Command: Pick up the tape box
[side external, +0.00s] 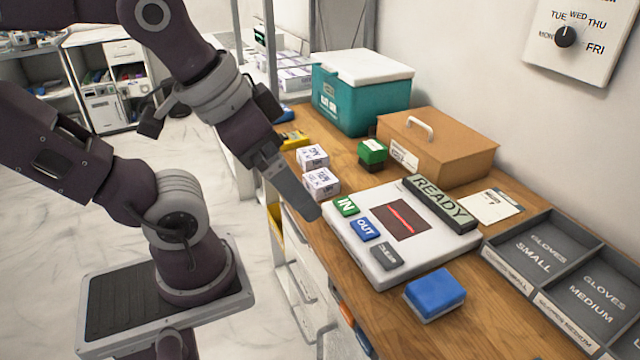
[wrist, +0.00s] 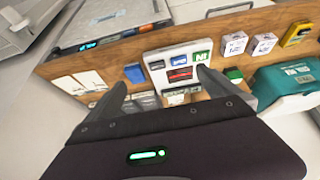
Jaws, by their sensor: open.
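Two small white boxes with dark print stand side by side near the desk's front edge: a farther one (side external: 313,157) and a nearer one (side external: 322,183). They also show at the upper right of the wrist view, one (wrist: 235,43) left of the other (wrist: 264,44). The print is too small to tell which is the tape box. My gripper (side external: 306,203) is open and empty. It hangs by the front edge of the desk, close to the nearer box in the side view. In the wrist view the fingers frame the white panel, and both boxes lie beyond the right finger.
A white panel (side external: 430,247) with IN, OUT and READY blocks sits mid-desk. A blue block (side external: 435,291), green stamp (side external: 372,152), yellow item (side external: 294,139), teal cooler (side external: 350,100), brown lidded box (side external: 455,150) and glove trays (side external: 545,235) surround it. Bare wood shows between them.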

